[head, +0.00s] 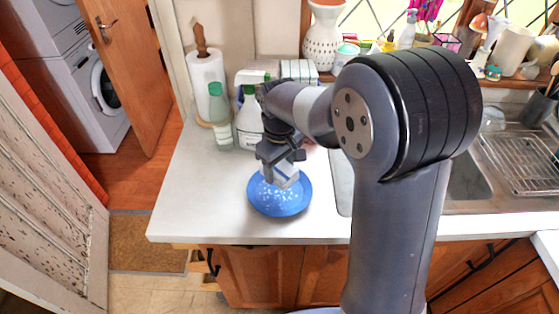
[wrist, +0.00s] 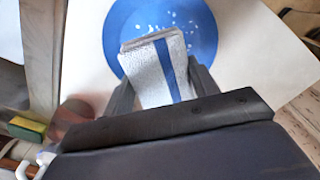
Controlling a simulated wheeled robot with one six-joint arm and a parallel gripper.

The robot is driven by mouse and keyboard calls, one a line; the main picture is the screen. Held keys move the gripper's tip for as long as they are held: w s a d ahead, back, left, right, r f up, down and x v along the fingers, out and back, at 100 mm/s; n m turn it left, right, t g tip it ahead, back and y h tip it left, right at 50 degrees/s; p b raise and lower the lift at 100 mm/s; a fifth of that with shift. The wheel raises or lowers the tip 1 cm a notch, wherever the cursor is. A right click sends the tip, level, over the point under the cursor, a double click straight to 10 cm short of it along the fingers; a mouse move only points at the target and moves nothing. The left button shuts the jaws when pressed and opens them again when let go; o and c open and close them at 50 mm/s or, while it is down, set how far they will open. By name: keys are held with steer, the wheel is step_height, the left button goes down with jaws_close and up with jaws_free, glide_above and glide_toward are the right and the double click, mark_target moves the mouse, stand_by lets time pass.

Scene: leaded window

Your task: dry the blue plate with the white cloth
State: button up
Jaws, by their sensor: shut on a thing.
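The blue plate (head: 281,205) lies on the white counter in the head view, with pale spots or drops on its face. It also shows in the wrist view (wrist: 205,30), partly covered by the cloth and cut off by the top edge. My gripper (head: 284,166) is over the far part of the plate. It is shut on the white cloth (wrist: 150,78), a folded pad with a blue stripe. The cloth shows as a small pale block in the head view (head: 287,177). I cannot tell whether the cloth touches the plate.
A paper towel roll (head: 205,75), a green-capped bottle (head: 219,115) and a white spray bottle (head: 248,115) stand behind and left of the plate. The sink (head: 470,178) and wire rack (head: 525,160) are at right. The counter left of the plate is clear.

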mark_target(281, 195)
steer(key=shift+f+b, duration=2.25)
steer(key=shift+f, duration=0.7)
steer(key=shift+f+b, duration=0.35)
steer(key=shift+f, duration=0.25)
steer(key=shift+w+a+r+p, duration=0.15)
steer(key=shift+w+p, duration=0.2)
steer(key=shift+w, duration=0.2)
steer(key=shift+s+d+b, duration=0.15)
steer(key=shift+s, duration=0.4)
steer(key=shift+s+d+b, duration=0.15)
steer(key=shift+s, duration=0.35)
steer(key=shift+w+a+p, duration=0.25)
steer(key=shift+w+p, duration=0.15)
steer(key=shift+w, duration=0.6)
steer(key=shift+s+f, duration=0.15)
steer(key=shift+f, duration=0.05)
